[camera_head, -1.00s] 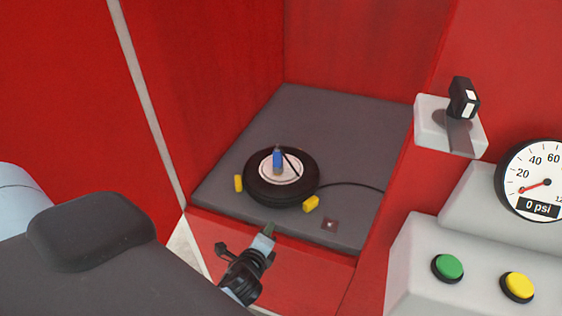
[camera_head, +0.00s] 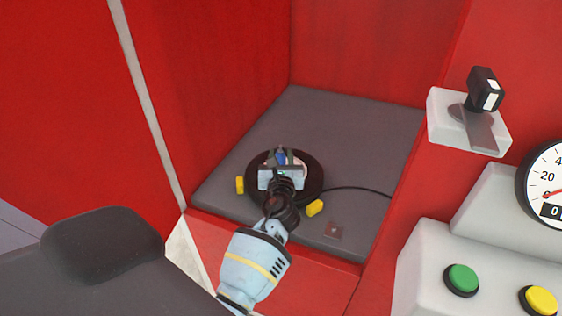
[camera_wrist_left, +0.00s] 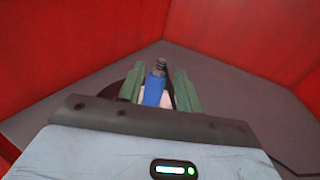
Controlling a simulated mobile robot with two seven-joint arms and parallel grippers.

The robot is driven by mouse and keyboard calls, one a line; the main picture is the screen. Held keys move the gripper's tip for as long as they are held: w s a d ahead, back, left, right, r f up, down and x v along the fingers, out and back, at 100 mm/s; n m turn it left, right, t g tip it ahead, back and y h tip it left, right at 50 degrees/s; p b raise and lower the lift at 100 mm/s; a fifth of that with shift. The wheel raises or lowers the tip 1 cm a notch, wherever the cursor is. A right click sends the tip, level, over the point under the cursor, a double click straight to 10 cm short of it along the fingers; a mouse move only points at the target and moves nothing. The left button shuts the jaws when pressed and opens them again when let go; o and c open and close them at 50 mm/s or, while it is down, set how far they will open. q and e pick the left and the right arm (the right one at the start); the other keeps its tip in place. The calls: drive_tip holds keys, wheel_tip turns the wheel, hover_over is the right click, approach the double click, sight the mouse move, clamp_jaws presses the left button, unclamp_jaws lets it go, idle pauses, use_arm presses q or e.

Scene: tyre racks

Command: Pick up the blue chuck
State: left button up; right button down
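The blue chuck (camera_head: 281,157) stands at the middle of a black tyre (camera_head: 314,178) lying flat on the grey floor of a red booth. My left gripper (camera_head: 281,158) is over the tyre, with its fingers on either side of the chuck. In the left wrist view the blue chuck (camera_wrist_left: 154,90) shows between the two green fingers (camera_wrist_left: 160,92), which are apart. A gap shows beside the chuck, so the fingers look open around it. The gripper hides most of the wheel's white centre. My right gripper is not in view.
Yellow blocks (camera_head: 315,208) sit at the tyre's sides. A black hose (camera_head: 355,188) runs right from the tyre. Red walls (camera_head: 375,50) enclose the booth. A grey panel with green (camera_head: 462,279) and yellow buttons and a gauge (camera_head: 548,185) stands at right.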

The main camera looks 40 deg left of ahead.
sight(281, 148)
use_arm(q)
drive_tip(key=shift+b+x, duration=0.35)
drive_tip(key=shift+x, duration=2)
drive_tip(key=shift+w+a, duration=0.3)
drive_tip(key=shift+w, duration=0.1)
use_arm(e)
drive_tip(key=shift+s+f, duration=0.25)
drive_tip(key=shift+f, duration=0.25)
use_arm(q)
drive_tip(key=shift+c, duration=0.3)
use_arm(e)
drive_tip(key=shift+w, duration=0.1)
use_arm(q)
drive_tip(key=c, duration=0.5)
drive_tip(key=shift+r, duration=0.1)
drive_tip(key=shift+c, duration=0.2)
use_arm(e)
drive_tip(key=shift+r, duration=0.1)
